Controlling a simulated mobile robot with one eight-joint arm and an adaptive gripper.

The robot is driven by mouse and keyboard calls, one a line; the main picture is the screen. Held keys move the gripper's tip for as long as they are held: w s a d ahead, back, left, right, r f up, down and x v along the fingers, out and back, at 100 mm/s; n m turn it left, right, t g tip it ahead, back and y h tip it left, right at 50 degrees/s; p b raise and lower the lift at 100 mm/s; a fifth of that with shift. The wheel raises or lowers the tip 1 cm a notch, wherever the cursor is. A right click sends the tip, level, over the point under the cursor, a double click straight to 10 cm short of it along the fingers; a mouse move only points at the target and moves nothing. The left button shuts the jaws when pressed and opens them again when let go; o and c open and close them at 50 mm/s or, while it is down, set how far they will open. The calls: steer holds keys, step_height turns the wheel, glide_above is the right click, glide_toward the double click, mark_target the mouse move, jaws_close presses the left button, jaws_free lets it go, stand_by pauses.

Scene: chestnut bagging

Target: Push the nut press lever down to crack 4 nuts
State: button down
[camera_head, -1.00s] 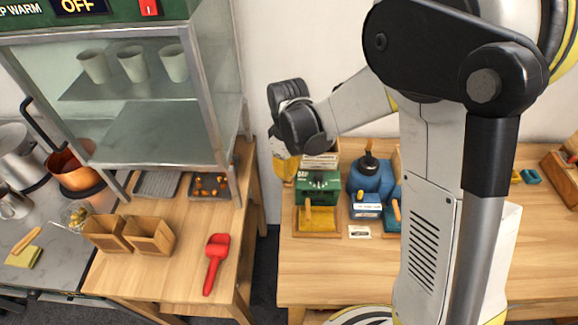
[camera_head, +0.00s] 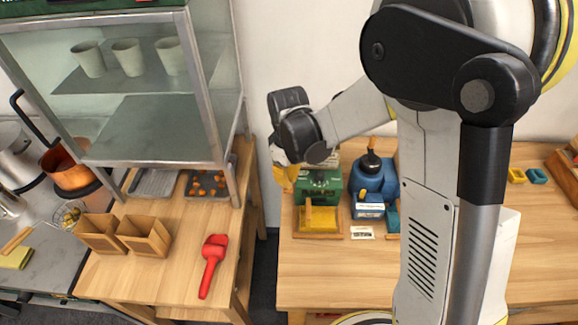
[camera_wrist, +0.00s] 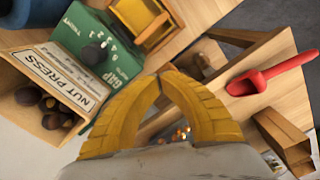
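The nut press is a green box (camera_head: 325,188) at the back left of the right-hand table. In the wrist view its green body (camera_wrist: 105,60) carries a black dial, beside an open wooden hopper lettered "NUT PRESS" (camera_wrist: 72,77) holding dark brown nuts (camera_wrist: 45,103). A wooden handle shows over the yellow tray (camera_head: 318,222) at its front; I cannot tell whether it is the lever. My gripper (camera_wrist: 163,76) has yellow fingers with tips together and nothing seen between them. It is beside the press, on its left in the head view, mostly hidden by my wrist.
A blue device (camera_head: 372,180) stands right of the press, with a white card (camera_head: 362,233) in front. On the left table are a red scoop (camera_head: 211,265), wooden boxes (camera_head: 144,237) and a tray of nuts (camera_head: 208,186). A glass cabinet (camera_head: 150,110) stands above. The right table's front (camera_head: 335,275) is clear.

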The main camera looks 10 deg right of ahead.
steer(key=shift+f, duration=0.3)
steer(key=shift+s+a+f+b, duration=0.1)
steer(key=shift+s+f+b, duration=0.1)
steer(key=shift+f+b, duration=0.9)
steer(key=r+p, duration=0.2)
steer(key=r, duration=0.1)
steer(key=r+p, duration=0.1)
steer(key=r, duration=0.2)
steer(key=r+p, duration=0.2)
steer(key=r, duration=0.1)
steer(key=shift+w+p, duration=0.25)
steer(key=shift+p, duration=0.1)
steer(key=shift+f, duration=0.1)
steer(key=shift+f+b, duration=1)
steer(key=shift+f, duration=0.05)
